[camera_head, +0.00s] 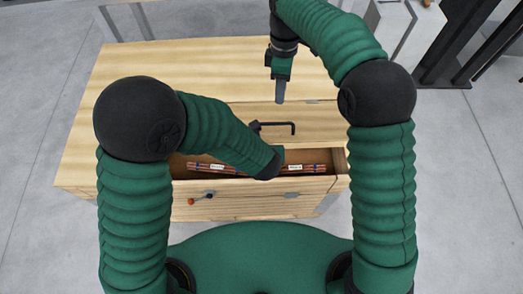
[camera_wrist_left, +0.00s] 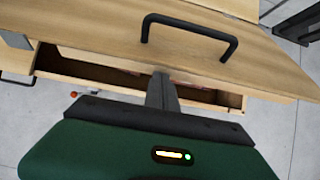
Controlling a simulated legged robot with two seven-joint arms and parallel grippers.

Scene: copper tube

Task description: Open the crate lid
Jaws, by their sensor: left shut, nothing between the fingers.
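The wooden crate lid (camera_head: 315,122) has a black bar handle (camera_head: 293,128), and its front edge stands away from the crate, which leaves the front of the crate open. The lid (camera_wrist_left: 255,62) and handle (camera_wrist_left: 190,25) also show in the left wrist view. My left gripper (camera_wrist_left: 160,76) is shut and empty, with its fingertips overlapping the lid's front edge below the handle; contact is unclear. In the head view my left wrist hides its fingers. My right gripper (camera_head: 281,92) hangs behind the handle, apart from it; its finger gap cannot be seen.
Copper tubes (camera_head: 300,168) lie inside the crate (camera_head: 338,184), partly hidden by my left arm. A red-knobbed lever (camera_head: 201,197) and a metal latch (camera_head: 292,195) are on the front. The wooden top (camera_head: 200,65) behind the lid is clear at the left.

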